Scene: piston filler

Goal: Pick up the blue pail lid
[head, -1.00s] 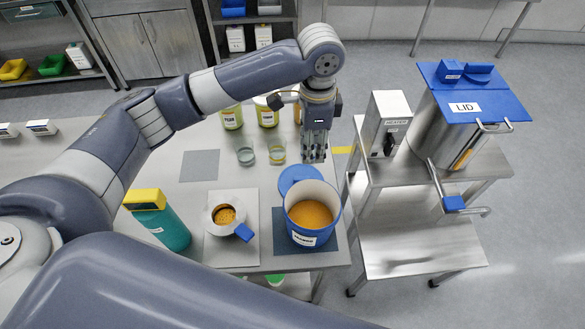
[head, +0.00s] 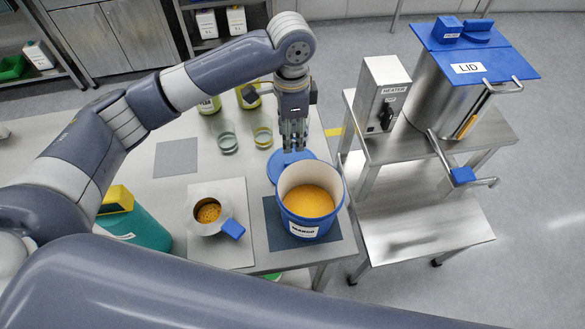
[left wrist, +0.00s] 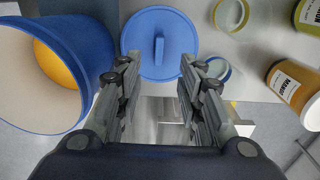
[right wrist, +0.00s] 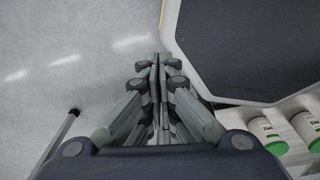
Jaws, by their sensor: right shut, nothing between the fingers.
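The blue pail lid (head: 285,160) lies on the table just behind the blue pail. In the left wrist view the lid (left wrist: 160,68) is a flat blue disc with an upright bar handle (left wrist: 159,52) in its middle. My left gripper (head: 293,148) points down over the lid. Its fingers (left wrist: 160,75) are open, spread to either side of the handle, with nothing between them. The blue pail (head: 309,212) holds orange-yellow contents and stands on a dark mat. My right gripper (right wrist: 159,62) is shut and empty, low beside the table's edge. It is not seen in the head view.
A steel scoop cup (head: 208,212) with a blue handle stands left of the pail. A teal container (head: 138,226) with a yellow top is further left. A steel stand (head: 415,190) holds the hopper at right.

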